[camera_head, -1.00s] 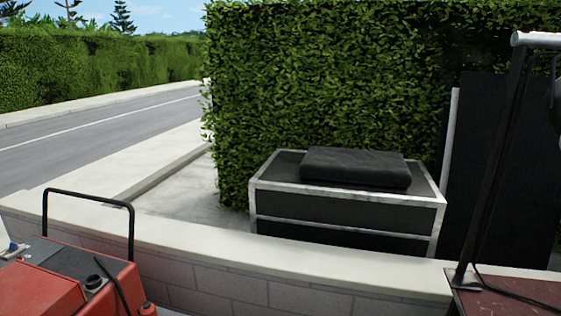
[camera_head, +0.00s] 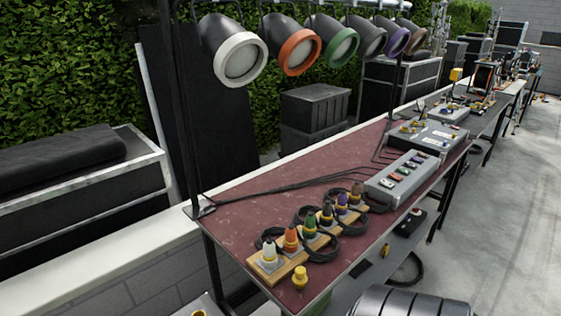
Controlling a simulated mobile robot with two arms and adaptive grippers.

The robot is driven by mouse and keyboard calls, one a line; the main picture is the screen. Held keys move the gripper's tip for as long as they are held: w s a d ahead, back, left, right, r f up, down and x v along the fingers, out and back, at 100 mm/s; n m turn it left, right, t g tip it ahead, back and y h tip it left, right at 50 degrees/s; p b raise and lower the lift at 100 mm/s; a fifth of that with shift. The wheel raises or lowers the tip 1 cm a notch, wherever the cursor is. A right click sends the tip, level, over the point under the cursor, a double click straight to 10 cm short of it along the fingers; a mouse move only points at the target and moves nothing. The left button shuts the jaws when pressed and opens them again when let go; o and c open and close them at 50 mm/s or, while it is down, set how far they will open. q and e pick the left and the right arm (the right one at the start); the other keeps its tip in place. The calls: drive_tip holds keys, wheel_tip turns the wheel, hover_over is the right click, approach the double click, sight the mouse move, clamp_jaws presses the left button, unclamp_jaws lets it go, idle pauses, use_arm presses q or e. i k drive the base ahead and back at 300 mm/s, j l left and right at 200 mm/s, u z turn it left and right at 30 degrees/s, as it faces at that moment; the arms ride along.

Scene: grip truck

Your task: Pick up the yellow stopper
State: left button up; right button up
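A small yellow stopper-like piece (camera_head: 300,277) stands upright on the near corner of the dark red table top (camera_head: 255,190), beside the end of a wooden strip (camera_head: 268,266). It is apart from any gripper. Part of another yellow round piece (camera_head: 199,313) shows at the bottom edge, cut off by the frame; I cannot tell what it is. Neither of my grippers is in view.
Plugs in white, orange, green and other colours stand on the strip, with black cables around them. A grey switch box (camera_head: 404,180) lies farther along the table. Stage lamps (camera_head: 240,58) hang above. Paved floor (camera_head: 500,230) at right is open.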

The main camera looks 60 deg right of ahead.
sight(300, 278)
drive_tip(key=z, duration=1.9)
